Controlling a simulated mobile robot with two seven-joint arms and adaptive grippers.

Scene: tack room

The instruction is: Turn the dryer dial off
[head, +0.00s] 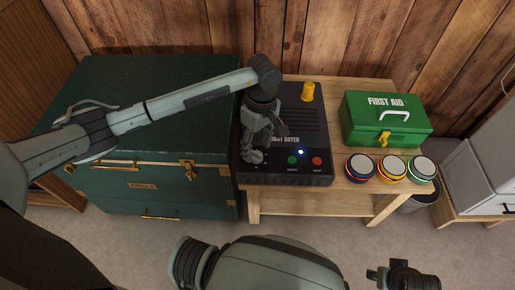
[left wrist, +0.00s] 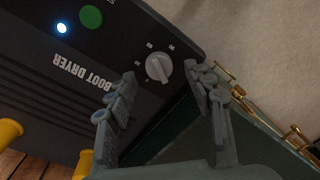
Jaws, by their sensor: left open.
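The black boot dryer (head: 318,128) stands on a wooden table, with a lit blue light (head: 300,152) on its front panel. Its grey round dial (left wrist: 158,67) shows in the left wrist view near a corner of the panel, with small number marks around it. I cannot tell which mark it points to. In the head view my left gripper (head: 254,156) hides the dial. In the left wrist view this gripper (left wrist: 164,76) is open, its fingers on either side of the dial; contact cannot be told. My right gripper (head: 402,275) is low at the right, apart from the dryer.
A green button (head: 292,160) and a red button (head: 317,161) sit beside the dial area. A yellow post (head: 308,92) rises from the dryer. A green first aid box (head: 386,122) and three round lights (head: 391,169) are to the right. A green trunk (head: 150,85) stands left.

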